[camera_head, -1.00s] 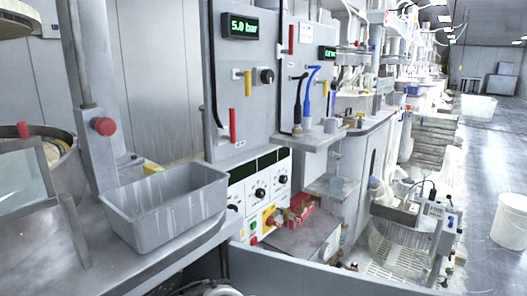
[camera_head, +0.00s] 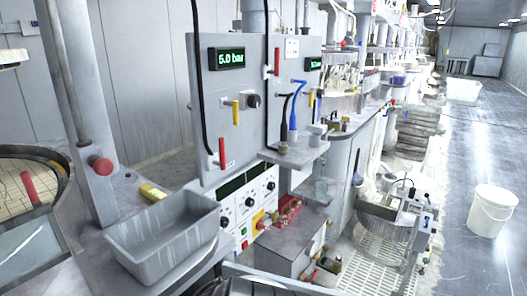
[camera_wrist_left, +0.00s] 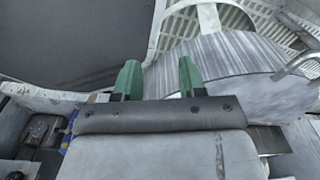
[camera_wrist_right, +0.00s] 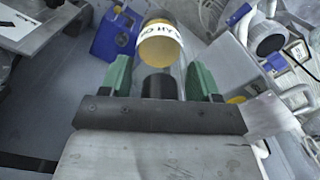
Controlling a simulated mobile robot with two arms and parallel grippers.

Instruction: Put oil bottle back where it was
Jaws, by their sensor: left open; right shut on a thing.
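The oil bottle (camera_wrist_right: 163,42) shows in the right wrist view. It is clear with amber contents, a white label with partly readable dark letters, and a black part (camera_wrist_right: 158,86) near my gripper. My right gripper (camera_wrist_right: 160,78) is shut on it, with one green finger on each side. My left gripper (camera_wrist_left: 160,78) is open and empty in the left wrist view, its green fingers apart. Neither gripper nor the bottle is seen in the head view.
In the head view, a grey tub (camera_head: 165,245) stands at the bench's front edge, beside a yellow block (camera_head: 152,191). A control panel (camera_head: 245,110) rises behind. A small shelf (camera_head: 297,152) juts from it. A white bucket (camera_head: 492,211) stands on the open floor at right.

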